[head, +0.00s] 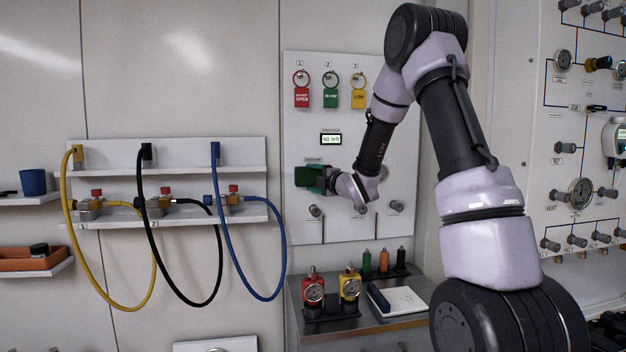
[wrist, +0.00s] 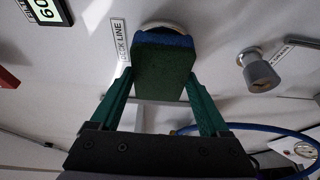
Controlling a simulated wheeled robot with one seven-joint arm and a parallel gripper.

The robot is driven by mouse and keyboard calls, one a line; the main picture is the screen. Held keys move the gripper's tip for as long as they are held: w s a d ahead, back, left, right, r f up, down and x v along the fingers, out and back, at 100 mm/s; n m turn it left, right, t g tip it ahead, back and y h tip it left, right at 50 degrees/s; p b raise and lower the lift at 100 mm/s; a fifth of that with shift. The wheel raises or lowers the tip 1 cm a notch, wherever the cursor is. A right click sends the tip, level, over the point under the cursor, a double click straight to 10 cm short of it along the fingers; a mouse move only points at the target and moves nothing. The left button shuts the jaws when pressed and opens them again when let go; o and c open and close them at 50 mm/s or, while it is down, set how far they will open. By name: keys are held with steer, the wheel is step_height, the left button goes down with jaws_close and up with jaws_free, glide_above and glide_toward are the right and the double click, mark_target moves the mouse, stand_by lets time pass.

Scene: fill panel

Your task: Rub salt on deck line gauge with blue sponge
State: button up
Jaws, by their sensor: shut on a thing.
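My gripper (wrist: 162,78) has green fingers and is shut on the sponge (wrist: 163,72). The sponge has a dark green body and a blue layer at its far side. It is up against or very close to the deck line gauge (wrist: 168,25); I cannot tell if they touch. Only the gauge's pale round rim shows past the sponge, beside a label reading "DECK LINE" (wrist: 121,42). In the head view my gripper (head: 314,179) is at the panel's left middle, and the gauge is hidden there. Any salt on the gauge is hidden.
A small display (head: 331,139) and three hanging tags (head: 330,97) are above on the panel. Grey knobs (head: 315,211) sit below. Yellow, black and blue hoses (head: 281,250) hang at the left. Red and yellow gauges (head: 314,291) and a notebook (head: 400,301) rest on the shelf below.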

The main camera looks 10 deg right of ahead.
steer(key=shift+w, duration=0.15)
steer(key=shift+d, duration=0.1)
steer(key=d, duration=0.3)
steer(key=shift+d, duration=0.4)
steer(key=shift+a, duration=0.55)
steer(key=shift+w+a+r, duration=0.1)
steer(key=shift+w+a, duration=0.05)
steer(key=shift+a, duration=1.45)
steer(key=shift+c, duration=1.3)
